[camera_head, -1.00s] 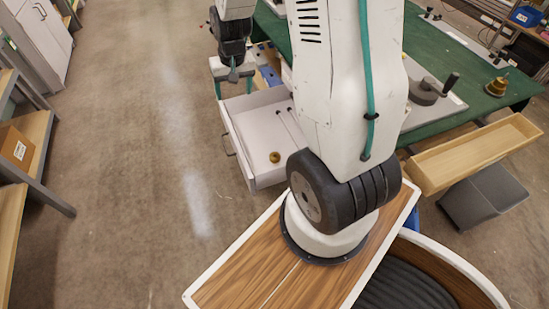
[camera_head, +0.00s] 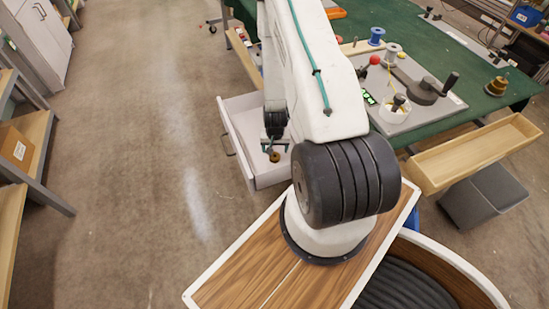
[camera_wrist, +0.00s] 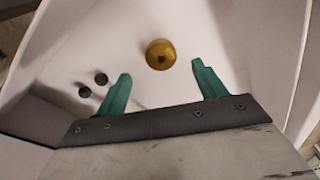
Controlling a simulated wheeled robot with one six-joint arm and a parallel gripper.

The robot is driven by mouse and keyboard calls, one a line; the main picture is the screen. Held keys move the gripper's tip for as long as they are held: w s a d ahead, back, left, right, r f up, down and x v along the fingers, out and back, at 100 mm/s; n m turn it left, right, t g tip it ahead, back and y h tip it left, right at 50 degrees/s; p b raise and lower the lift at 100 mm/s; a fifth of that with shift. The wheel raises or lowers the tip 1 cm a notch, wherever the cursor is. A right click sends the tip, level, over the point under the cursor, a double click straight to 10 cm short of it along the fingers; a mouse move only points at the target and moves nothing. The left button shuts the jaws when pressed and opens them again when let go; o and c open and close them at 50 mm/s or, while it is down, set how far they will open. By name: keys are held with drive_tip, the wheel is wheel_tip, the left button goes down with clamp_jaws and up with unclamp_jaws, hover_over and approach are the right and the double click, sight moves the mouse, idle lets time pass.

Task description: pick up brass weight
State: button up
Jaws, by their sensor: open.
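The brass weight (camera_wrist: 160,54) is a small round golden piece with a darker centre, on the white floor of the open drawer. In the head view the brass weight (camera_head: 274,157) shows just below my gripper (camera_head: 274,148). My gripper is over the drawer (camera_head: 240,140), pointing down, with its teal fingers apart. In the wrist view my gripper (camera_wrist: 161,84) is open and empty. The weight lies ahead of the gap between the fingertips, roughly centred, and no finger appears to touch it.
The drawer walls stand close around. A green bench (camera_head: 440,55) with a winding fixture (camera_head: 425,90) is at right. A wooden tray (camera_head: 475,153) juts from it. The floor at left is clear.

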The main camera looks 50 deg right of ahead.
sight(275, 154)
drive_tip(key=f, duration=0.5)
drive_tip(key=shift+w+d+f, duration=0.3)
drive_tip(key=shift+w+f, duration=0.05)
drive_tip(key=shift+w, duration=0.05)
drive_tip(key=c, duration=1.1)
